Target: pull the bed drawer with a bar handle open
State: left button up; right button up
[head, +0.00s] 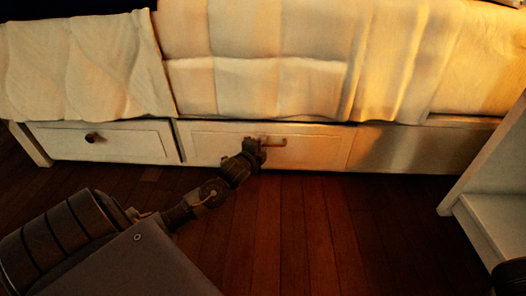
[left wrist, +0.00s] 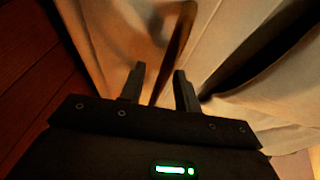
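The bed drawer with a bar handle (head: 325,150) is the middle drawer front, pale and flush under the bed. Its short metal bar handle (head: 274,144) is on the upper middle part of the front. My left gripper (head: 260,145) is at the left end of the handle, close to the drawer front. In the left wrist view its two fingers (left wrist: 158,78) are apart, with a pale surface and a dark gap beyond them. I cannot make out the handle between the fingers.
A drawer with a round knob (head: 93,138) is to the left. A cream blanket (head: 270,75) hangs over the bed just above the drawers. A white piece of furniture (head: 490,190) stands at the right. The dark wooden floor (head: 310,230) before the drawer is clear.

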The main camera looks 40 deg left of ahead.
pick_arm(q)
jog(key=shift+w, duration=0.25)
grip_shut()
